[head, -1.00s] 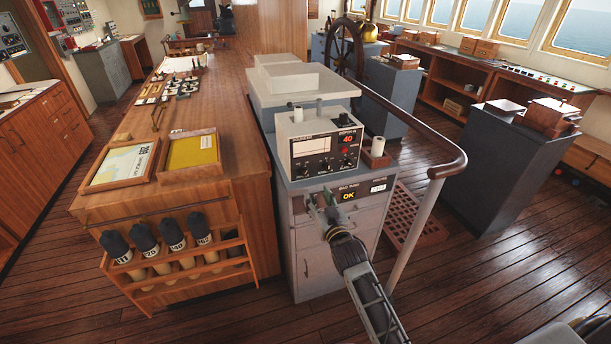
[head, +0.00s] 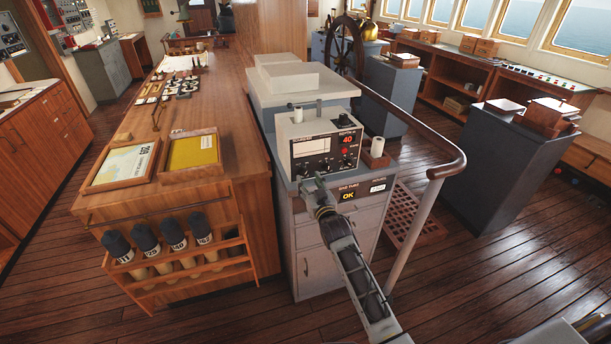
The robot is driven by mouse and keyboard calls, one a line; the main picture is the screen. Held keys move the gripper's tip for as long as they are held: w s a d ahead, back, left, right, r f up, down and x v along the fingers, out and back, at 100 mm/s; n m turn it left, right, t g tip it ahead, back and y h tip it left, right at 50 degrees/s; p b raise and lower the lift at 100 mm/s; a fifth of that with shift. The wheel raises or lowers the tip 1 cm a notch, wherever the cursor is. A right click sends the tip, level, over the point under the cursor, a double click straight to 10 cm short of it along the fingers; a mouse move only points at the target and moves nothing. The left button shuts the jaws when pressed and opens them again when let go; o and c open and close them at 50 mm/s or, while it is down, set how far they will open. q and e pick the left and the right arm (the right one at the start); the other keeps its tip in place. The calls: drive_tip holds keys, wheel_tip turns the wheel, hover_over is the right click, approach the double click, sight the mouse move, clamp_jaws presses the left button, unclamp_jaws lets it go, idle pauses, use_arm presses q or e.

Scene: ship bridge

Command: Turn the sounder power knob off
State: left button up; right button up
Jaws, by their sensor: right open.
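My right gripper (head: 312,184) is open and empty, just below the sounder's lower left front. Its fingertips point up toward the knob row, near the leftmost knob (head: 304,166). I cannot tell whether they touch the panel. Knob labels are too small to read. My left gripper is not in view.
A grey cabinet (head: 318,268) with an "OK" display (head: 348,196) supports the sounder. A paper roll in a wooden holder (head: 376,152) stands to its right. A curved wooden handrail (head: 440,160) runs along the right. A wooden chart counter (head: 215,205) fills the left.

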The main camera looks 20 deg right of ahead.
sight(305, 174)
drive_tip(key=shift+w, duration=2.2)
drive_tip(key=c, duration=1)
drive_tip(key=shift+c, duration=0.2)
drive_tip(key=shift+n+p, duration=0.3)
drive_tip(key=shift+n, duration=0.2)
drive_tip(key=n, duration=1.1)
